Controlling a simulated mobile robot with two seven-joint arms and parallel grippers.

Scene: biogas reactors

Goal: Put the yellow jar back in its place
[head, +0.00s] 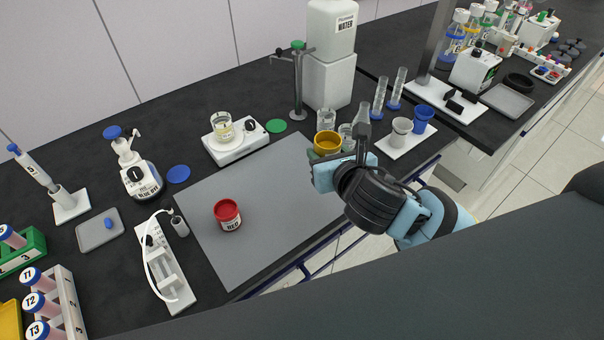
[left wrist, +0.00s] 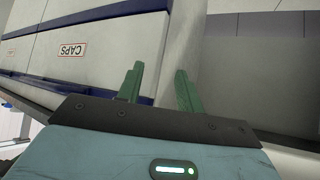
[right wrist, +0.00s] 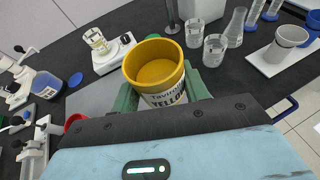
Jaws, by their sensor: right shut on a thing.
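The yellow jar (head: 327,142) is open at the top, with a white label. In the right wrist view the yellow jar (right wrist: 156,68) sits upright between the green fingers of my right gripper (right wrist: 160,95), which is shut on it. In the head view my right gripper (head: 326,158) holds it at the right end of the grey mat (head: 270,185); I cannot tell whether it touches the surface. My left gripper (left wrist: 160,90) is open and empty, facing drawer fronts, one labelled CAPS (left wrist: 58,49). The left gripper is not visible in the head view.
A red jar (head: 228,215) stands on the mat's left part. Glassware (head: 326,121) stands just behind the yellow jar. A hotplate with a beaker (head: 235,140) is at the back. A white tray with cups (head: 400,141) is to the right. The mat's middle is clear.

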